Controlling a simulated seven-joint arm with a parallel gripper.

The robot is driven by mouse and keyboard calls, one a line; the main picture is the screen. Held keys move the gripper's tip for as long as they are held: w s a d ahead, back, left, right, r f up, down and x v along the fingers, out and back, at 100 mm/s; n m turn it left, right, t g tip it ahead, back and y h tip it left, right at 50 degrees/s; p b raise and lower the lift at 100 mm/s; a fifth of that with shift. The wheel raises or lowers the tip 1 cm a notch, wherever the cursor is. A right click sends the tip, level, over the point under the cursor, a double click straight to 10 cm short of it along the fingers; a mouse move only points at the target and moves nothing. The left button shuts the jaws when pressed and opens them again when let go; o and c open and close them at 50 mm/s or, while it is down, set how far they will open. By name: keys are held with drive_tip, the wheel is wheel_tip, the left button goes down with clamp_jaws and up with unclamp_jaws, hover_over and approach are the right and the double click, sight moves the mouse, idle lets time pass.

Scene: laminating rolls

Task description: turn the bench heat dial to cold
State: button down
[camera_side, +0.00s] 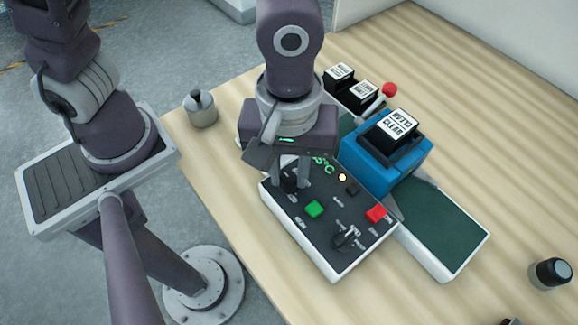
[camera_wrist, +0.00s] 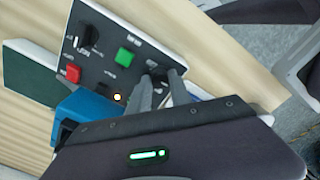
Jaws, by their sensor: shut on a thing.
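The control panel (camera_side: 322,262) is a black-topped white box on the wooden bench. The heat dial (camera_side: 289,187) is a black knob at the panel's left end, beside a green °C readout (camera_side: 323,165) that is partly hidden by my gripper. My gripper (camera_side: 289,182) points down at the dial with its two fingers around the knob, shut on it. In the wrist view, the dial (camera_wrist: 157,73) shows dark between the grey fingertips (camera_wrist: 161,82). Its pointer and markings are too hidden to read.
A blue laminating unit (camera_side: 400,170) stands close behind. A grey weight (camera_side: 200,108) stands at the left.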

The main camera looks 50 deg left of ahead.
sight(289, 176)
idle(0.4)
drive_tip(key=c, duration=1.2)
unclamp_jaws()
wheel_tip(289, 176, up, 7)
drive_tip(key=shift+f, duration=0.1)
drive_tip(key=shift+a+r, duration=0.1)
drive_tip(key=shift+r, duration=0.15)
drive_tip(key=s+a+r+m+t, duration=0.1)
drive_tip(key=a+r+m+t, duration=0.1)
drive_tip(key=a, duration=0.4)
drive_tip(key=s+a+r+m+t, duration=0.1)
drive_tip(key=a+r+m, duration=0.2)
drive_tip(key=a, duration=0.3)
drive_tip(key=s+a+r+m+t, duration=0.1)
drive_tip(key=a+r+m+t, duration=0.1)
drive_tip(key=a, duration=0.4)
drive_tip(key=shift+s+a+r+m+t, duration=0.1)
drive_tip(key=shift+s+r+m+t, duration=0.05)
drive_tip(key=shift+r+m, duration=0.35)
drive_tip(key=shift+s+r+m+t, duration=0.15)
drive_tip(key=shift+r+m, duration=0.2)
drive_tip(key=shift+m, duration=0.15)
